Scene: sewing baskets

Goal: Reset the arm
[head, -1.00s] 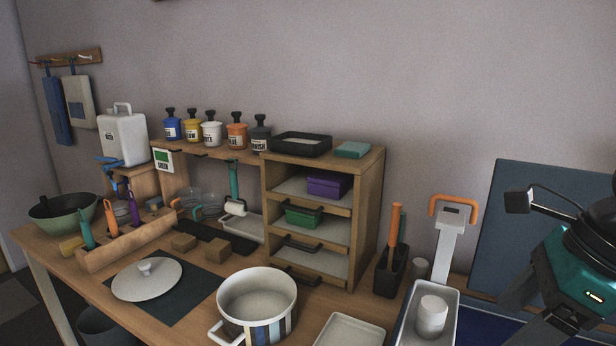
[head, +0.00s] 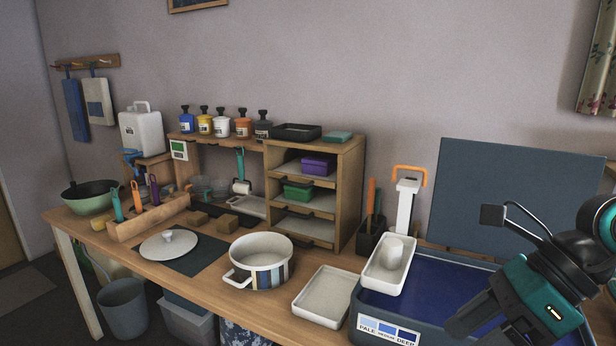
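My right arm comes in at the right edge of the head view. My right gripper (head: 482,325), dark with a teal body, hangs over the blue tray (head: 401,292) at the lower right. Its fingers are dark and partly lost at the bottom of the picture, so I cannot tell whether they are open or shut. I see nothing clearly held in it. My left arm and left gripper are not in view.
A striped pot (head: 262,262), a lid (head: 169,245) on a dark mat and an empty white tray (head: 326,296) stand along the bench. A wooden shelf unit (head: 350,195) stands behind.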

